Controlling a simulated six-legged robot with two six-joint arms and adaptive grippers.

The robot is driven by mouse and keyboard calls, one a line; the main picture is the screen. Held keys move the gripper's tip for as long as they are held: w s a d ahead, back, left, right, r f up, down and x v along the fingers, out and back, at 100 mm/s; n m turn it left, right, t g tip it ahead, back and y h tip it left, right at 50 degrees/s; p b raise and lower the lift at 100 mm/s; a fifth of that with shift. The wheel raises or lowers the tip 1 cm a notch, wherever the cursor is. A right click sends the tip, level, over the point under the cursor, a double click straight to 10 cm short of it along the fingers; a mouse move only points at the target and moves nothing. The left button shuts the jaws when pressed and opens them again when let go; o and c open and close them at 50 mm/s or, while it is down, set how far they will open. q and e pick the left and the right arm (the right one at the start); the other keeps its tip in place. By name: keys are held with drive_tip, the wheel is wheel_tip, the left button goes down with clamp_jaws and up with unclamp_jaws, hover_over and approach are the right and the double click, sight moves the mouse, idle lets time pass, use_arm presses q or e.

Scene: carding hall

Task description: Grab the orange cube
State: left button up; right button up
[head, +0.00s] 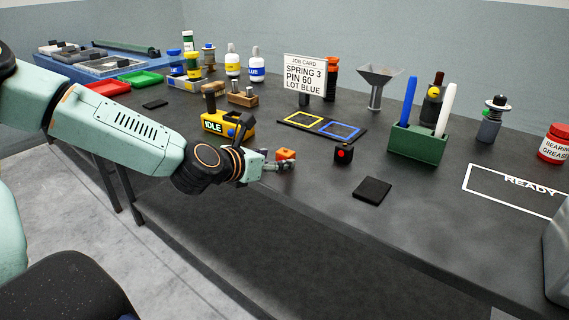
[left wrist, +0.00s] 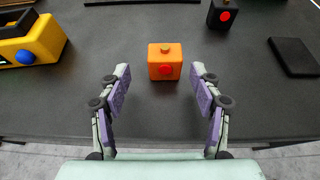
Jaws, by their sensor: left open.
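The orange cube (head: 286,154) sits on the dark table near its front edge, with a red round spot on its front and a small knob on top. In the left wrist view the cube (left wrist: 165,62) stands ahead, centred between the fingertips and slightly beyond them. My left gripper (head: 277,164) is open and empty, low over the table's front edge; its two purple-padded fingers show in the left wrist view (left wrist: 160,80). It does not visibly touch the cube. My right gripper is not in view.
A yellow IDLE box (head: 228,128) stands left of the cube. A black cube with a red spot (head: 343,154) and a flat black pad (head: 372,190) lie to the right. A framed mat (head: 296,125) lies behind. A green holder (head: 412,145) stands further right.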

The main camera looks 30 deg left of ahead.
sight(282, 158)
use_arm(q)
drive_tip(key=shift+w+d+f+b, duration=0.15)
drive_tip(key=shift+w+f+b, duration=0.1)
drive_tip(key=shift+w, duration=0.1)
drive_tip(key=shift+w+d+f+b, duration=0.1)
drive_tip(key=shift+w+d+b, duration=0.05)
drive_tip(key=shift+w+b, duration=0.15)
drive_tip(key=shift+w+d+b, duration=0.1)
drive_tip(key=shift+w+b, duration=0.4)
drive_tip(key=shift+w+f+b, duration=0.3)
drive_tip(key=shift+w+b, duration=0.15)
drive_tip(key=shift+w, duration=0.15)
drive_tip(key=shift+w+f, duration=0.1)
drive_tip(key=shift+w, duration=0.3)
drive_tip(key=shift+s, duration=0.1)
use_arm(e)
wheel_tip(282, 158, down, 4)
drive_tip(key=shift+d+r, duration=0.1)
use_arm(q)
drive_tip(key=shift+c, duration=0.2)
drive_tip(key=c, duration=1.2)
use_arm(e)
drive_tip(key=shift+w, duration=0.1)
